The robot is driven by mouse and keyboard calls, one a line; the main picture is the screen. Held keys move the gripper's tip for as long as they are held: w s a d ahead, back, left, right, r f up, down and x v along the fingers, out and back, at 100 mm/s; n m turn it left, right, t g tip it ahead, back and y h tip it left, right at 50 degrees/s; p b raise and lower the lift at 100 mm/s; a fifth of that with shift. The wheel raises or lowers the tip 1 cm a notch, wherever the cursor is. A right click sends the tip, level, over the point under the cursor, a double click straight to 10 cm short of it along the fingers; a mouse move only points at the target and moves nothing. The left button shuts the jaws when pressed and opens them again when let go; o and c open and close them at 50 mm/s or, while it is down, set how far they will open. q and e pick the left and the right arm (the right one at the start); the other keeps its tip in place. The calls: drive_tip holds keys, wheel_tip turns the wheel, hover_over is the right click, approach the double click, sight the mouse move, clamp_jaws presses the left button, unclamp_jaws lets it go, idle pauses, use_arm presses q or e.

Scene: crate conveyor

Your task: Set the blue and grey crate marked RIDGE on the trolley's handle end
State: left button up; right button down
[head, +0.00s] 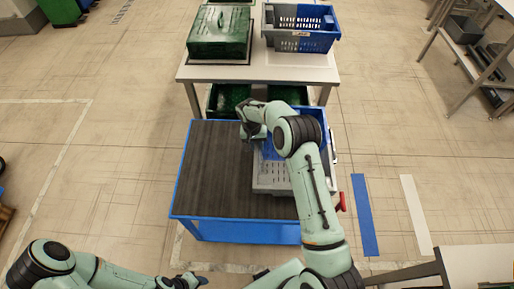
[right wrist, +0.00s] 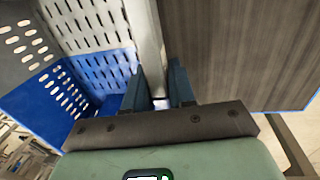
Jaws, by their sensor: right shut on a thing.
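A blue and grey slotted crate (head: 268,178) is at the right end of the trolley (head: 222,170), partly hidden by my right arm; no marking on it shows. My right gripper (head: 250,132) is at its far left edge. In the right wrist view, the fingers (right wrist: 160,88) are shut on the wall of the crate (right wrist: 85,28), with the dark deck (right wrist: 235,45) on the right. I cannot tell whether the crate rests on the deck or hangs just above it. My left gripper (head: 186,282) is low at the bottom edge, away from the trolley, its jaws unclear.
A table (head: 258,73) behind the trolley holds a lidded green crate (head: 219,33) and another blue and grey crate (head: 300,42) with a small unreadable label. More green crates (head: 228,97) are below it. The deck's left part is bare. A red part (head: 341,201) sticks out at the trolley's right side.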

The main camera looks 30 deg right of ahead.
drive_tip(key=shift+f, duration=1.3)
drive_tip(key=c, duration=0.9)
unclamp_jaws()
drive_tip(key=shift+c, duration=0.2)
wheel_tip(320, 180, up, 12)
drive_tip(key=a, duration=0.1)
drive_tip(key=shift+w+a, duration=0.2)
drive_tip(key=shift+w, duration=0.25)
